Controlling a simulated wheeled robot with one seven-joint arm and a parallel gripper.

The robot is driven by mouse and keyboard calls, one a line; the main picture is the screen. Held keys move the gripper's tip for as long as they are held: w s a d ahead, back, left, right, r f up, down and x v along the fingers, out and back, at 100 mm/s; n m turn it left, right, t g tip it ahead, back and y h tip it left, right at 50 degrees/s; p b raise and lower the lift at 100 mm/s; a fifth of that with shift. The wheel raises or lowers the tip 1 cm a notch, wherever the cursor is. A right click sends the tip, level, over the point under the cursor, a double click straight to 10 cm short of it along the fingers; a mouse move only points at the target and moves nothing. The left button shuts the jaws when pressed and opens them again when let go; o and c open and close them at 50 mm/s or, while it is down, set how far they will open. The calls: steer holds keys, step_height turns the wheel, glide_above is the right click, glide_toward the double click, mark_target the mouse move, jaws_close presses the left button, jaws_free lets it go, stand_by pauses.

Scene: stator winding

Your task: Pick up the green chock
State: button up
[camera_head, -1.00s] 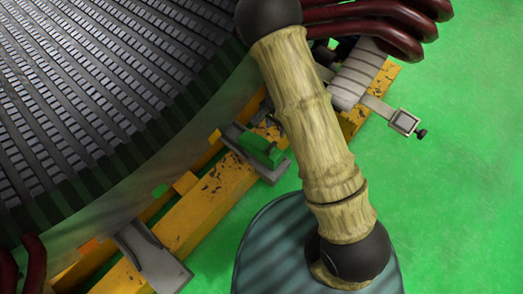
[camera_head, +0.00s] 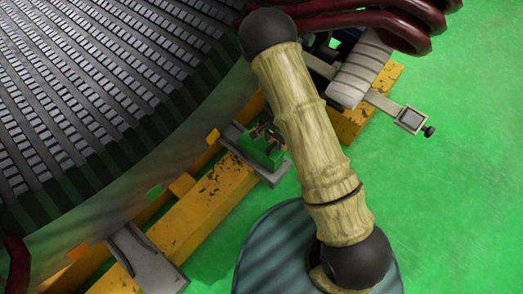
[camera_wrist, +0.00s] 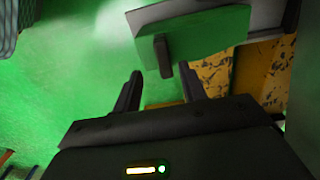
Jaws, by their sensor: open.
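The green chock (camera_head: 262,150) sits on a grey metal bracket (camera_head: 271,177) beside the stator. In the wrist view the chock (camera_wrist: 208,36) is a flat green block ahead of my fingers, with a short dark peg (camera_wrist: 163,56) standing out from it. My gripper (camera_wrist: 161,72) is open and empty, its two dark fingers pointing toward the chock with the peg roughly between their tips. In the head view, dark parts that look like my fingertips show over the chock's upper side; my arm hides the rest. I cannot tell whether they touch it.
The large ribbed stator (camera_head: 90,90) fills the left side. A rusty yellow beam (camera_head: 205,215) runs below the bracket, with another grey bracket (camera_head: 150,265) at lower left. Dark red pipes (camera_head: 370,14) cross the top. The green floor (camera_head: 460,170) is free at right.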

mark_target(272, 146)
steer(key=f+b, duration=0.1)
steer(key=f, duration=0.2)
steer(key=a+f+b, duration=0.1)
steer(key=f, duration=0.1)
steer(key=shift+b, duration=0.3)
steer(key=shift+r, duration=0.1)
jaws_close()
